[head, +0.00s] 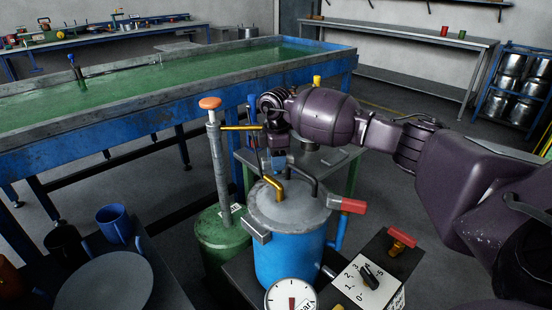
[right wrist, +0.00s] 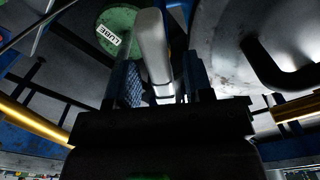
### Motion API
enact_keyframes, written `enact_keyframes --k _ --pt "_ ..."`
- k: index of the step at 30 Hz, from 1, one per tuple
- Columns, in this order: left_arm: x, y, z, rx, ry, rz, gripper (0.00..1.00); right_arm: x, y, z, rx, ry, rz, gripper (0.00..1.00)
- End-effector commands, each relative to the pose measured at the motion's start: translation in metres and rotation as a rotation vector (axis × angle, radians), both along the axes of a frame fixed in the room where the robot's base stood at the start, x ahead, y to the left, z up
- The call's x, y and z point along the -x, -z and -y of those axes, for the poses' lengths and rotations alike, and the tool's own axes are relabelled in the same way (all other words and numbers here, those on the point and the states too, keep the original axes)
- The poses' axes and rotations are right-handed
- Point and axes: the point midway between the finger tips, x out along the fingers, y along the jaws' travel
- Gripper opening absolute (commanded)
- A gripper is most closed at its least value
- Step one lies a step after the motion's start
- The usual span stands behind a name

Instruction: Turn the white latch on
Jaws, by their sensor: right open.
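A blue pot (head: 288,255) with a grey lid (head: 290,205) stands at the centre of the head view. A pale grey-white latch (head: 258,230) sticks out from the left front of its rim, and a red-ended latch (head: 345,205) from the right. My right gripper (head: 279,163) points down above the lid's back left. In the right wrist view my right gripper (right wrist: 162,78) is open, with a pale bar, apparently the white latch (right wrist: 152,42), showing between its fingers. Whether the fingers touch it, I cannot tell. My left gripper is out of view.
A green lube can (head: 222,242) with a tall orange-topped rod (head: 218,160) stands close left of the pot. A round gauge (head: 291,297), a numbered dial panel (head: 366,285) and a red switch (head: 402,238) stand in front and right. A blue mug (head: 114,222) stands left.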

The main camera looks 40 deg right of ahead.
Motion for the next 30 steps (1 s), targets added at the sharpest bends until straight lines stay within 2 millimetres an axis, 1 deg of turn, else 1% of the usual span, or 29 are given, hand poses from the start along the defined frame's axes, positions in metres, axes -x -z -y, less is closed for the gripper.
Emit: enact_keyframes --k 1,2,9,10,11,20,26,30 --pt "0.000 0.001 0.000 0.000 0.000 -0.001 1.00 0.000 0.000 0.000 0.000 0.000 0.000 0.47" --pt "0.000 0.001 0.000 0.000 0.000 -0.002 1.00 0.000 0.000 0.000 0.000 0.000 0.000 0.44" --pt "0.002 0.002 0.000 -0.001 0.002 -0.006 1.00 0.000 0.000 0.000 0.000 0.000 -0.001 0.07" --pt "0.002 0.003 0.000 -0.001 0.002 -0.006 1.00 0.000 0.000 0.000 0.000 0.000 -0.001 0.02" --pt "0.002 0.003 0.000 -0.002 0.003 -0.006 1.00 0.000 0.000 0.000 0.000 0.000 -0.001 0.00" --pt "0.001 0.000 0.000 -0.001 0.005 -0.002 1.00 0.000 -0.001 0.000 0.000 -0.035 0.000 0.00" --pt "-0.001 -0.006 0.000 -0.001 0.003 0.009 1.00 0.001 -0.003 0.000 0.001 -0.138 0.001 0.00" --pt "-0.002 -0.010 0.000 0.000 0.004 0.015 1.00 0.001 -0.004 0.000 0.001 -0.251 0.003 0.00"
